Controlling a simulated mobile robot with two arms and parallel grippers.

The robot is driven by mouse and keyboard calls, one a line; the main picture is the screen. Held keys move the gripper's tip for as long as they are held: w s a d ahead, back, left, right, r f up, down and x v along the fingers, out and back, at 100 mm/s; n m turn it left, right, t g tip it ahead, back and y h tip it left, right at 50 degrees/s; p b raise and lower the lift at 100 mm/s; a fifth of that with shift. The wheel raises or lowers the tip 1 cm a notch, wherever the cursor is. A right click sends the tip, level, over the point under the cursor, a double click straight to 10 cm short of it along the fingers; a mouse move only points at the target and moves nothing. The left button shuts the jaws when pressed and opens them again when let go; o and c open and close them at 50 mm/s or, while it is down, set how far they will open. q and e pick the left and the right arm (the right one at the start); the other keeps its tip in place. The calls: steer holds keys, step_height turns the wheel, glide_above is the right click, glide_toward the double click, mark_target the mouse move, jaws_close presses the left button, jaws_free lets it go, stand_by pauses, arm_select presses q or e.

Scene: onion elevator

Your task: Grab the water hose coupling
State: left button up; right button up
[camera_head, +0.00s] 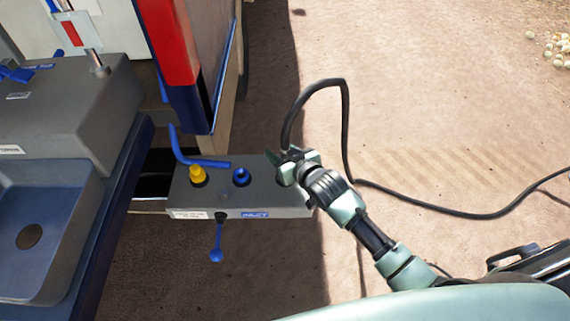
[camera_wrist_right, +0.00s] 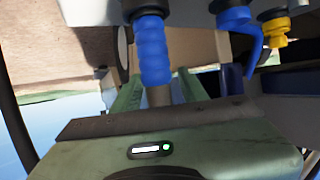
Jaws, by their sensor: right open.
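A blue ribbed coupling (camera_wrist_right: 152,52) hangs below the grey box in the right wrist view, with a black collar above it and a dull grey-brown stem below. My right gripper (camera_wrist_right: 155,92) is open, with its green fingers on either side of the stem and the lower part of the coupling. I cannot tell whether they touch it. In the head view my right gripper (camera_head: 290,160) is over the right end of the grey box (camera_head: 265,193) and hides the coupling there. My left gripper is not in view.
A black hose (camera_head: 347,120) arcs by my right gripper and runs right across the ground. On the box are a yellow fitting (camera_head: 197,174), a blue fitting (camera_head: 241,177) and a blue lever (camera_head: 216,246). A blue sink (camera_head: 45,215) stands left. Sandy ground lies right.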

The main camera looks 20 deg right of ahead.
jaws_close()
steer(key=shift+r, duration=0.1)
steer(key=shift+r, duration=0.1)
